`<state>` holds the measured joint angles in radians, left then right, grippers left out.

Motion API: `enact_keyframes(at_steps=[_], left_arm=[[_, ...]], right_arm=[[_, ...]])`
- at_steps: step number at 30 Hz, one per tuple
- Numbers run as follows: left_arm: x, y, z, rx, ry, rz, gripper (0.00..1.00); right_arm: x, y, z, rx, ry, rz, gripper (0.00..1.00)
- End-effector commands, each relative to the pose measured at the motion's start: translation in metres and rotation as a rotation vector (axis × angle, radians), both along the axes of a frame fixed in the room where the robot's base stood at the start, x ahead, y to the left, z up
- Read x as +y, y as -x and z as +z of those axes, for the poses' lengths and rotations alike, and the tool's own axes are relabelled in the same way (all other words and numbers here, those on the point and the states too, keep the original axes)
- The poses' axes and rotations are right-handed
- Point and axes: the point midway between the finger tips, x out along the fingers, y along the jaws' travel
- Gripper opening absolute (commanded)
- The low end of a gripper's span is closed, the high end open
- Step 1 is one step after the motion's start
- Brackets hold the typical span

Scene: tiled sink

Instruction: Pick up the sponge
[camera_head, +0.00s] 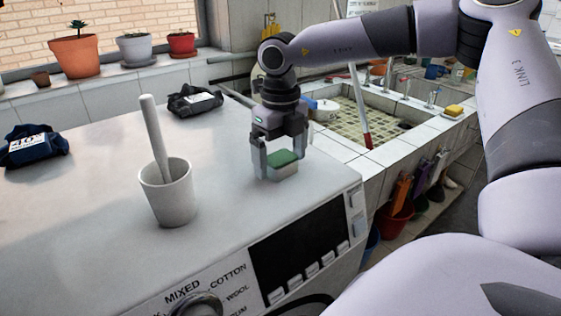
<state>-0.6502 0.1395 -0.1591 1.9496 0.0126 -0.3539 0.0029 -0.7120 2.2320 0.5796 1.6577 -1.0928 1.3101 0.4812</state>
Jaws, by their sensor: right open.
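A sponge (283,163) with a green top and a pale lower part lies on the top of the washing machine (110,220), near its right edge. My right gripper (279,160) is above it, pointing down, with its fingers apart on either side of the sponge. I cannot tell whether the fingers touch it. My left gripper is not in the view.
A white cup (170,200) with a stick-like handle stands left of the sponge. Dark folded cloths (195,100) lie further back. The tiled sink (365,115) is behind on the right, with a red-ended stick (362,118) leaning in it. Potted plants line the sill.

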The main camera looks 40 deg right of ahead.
Motion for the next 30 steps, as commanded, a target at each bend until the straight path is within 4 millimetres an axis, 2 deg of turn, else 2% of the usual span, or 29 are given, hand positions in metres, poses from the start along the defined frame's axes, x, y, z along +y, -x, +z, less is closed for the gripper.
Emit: enact_keyframes(at_steps=[3, 10, 11, 15, 16, 25, 30], left_arm=[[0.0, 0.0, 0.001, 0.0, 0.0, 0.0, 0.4], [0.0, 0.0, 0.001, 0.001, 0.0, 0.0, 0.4], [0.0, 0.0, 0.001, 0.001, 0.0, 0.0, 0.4], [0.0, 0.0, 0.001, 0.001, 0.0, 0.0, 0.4], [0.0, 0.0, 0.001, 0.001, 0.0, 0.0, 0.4], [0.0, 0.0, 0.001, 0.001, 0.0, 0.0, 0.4], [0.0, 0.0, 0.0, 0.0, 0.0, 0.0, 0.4]], right_arm=[[0.0, 0.0, -0.008, 0.0, -0.001, 0.001, 0.96], [0.0, 0.0, -0.01, -0.002, 0.0, 0.001, 0.96], [0.0, 0.0, -0.01, -0.002, 0.0, 0.001, 0.89], [0.0, 0.0, -0.01, -0.002, 0.0, 0.001, 0.44], [0.0, 0.0, -0.01, -0.002, 0.0, 0.001, 0.41], [0.0, 0.0, -0.008, -0.002, 0.0, 0.001, 0.41], [0.0, -0.001, 0.002, -0.005, 0.002, 0.0, 0.41]])
